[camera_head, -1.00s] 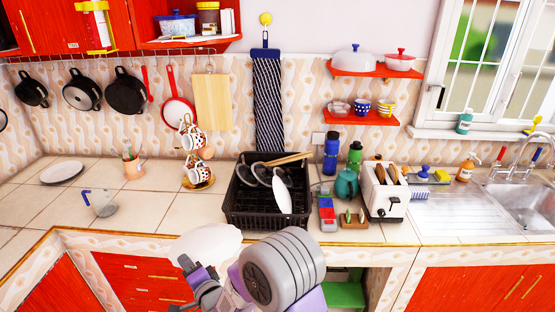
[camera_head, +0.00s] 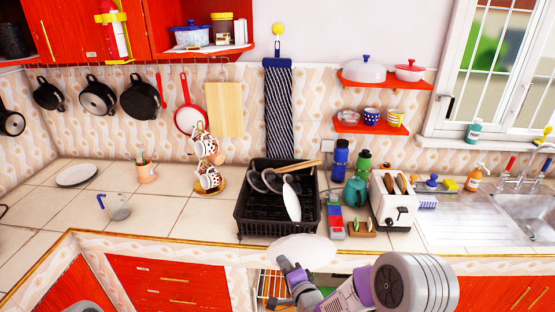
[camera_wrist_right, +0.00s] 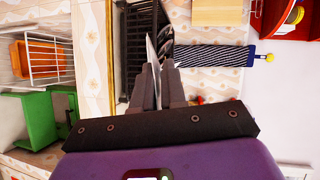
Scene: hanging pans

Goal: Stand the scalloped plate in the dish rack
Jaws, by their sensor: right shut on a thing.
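The scalloped plate (camera_head: 305,250) is white and is held by my right gripper (camera_head: 290,267), which is shut on its edge. In the head view it is just in front of the counter's front edge, below the rack's front right corner. In the right wrist view the plate (camera_wrist_right: 150,72) shows nearly edge-on between the fingers (camera_wrist_right: 158,88). The black dish rack (camera_head: 262,226) stands on the counter behind it; part of it shows in the wrist view (camera_wrist_right: 127,60).
The rack holds several dark round items, wooden utensils (camera_head: 293,165) and an upright white oval plate (camera_head: 291,200). A mug tree (camera_head: 210,180) stands left. The rack's front left portion looks open.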

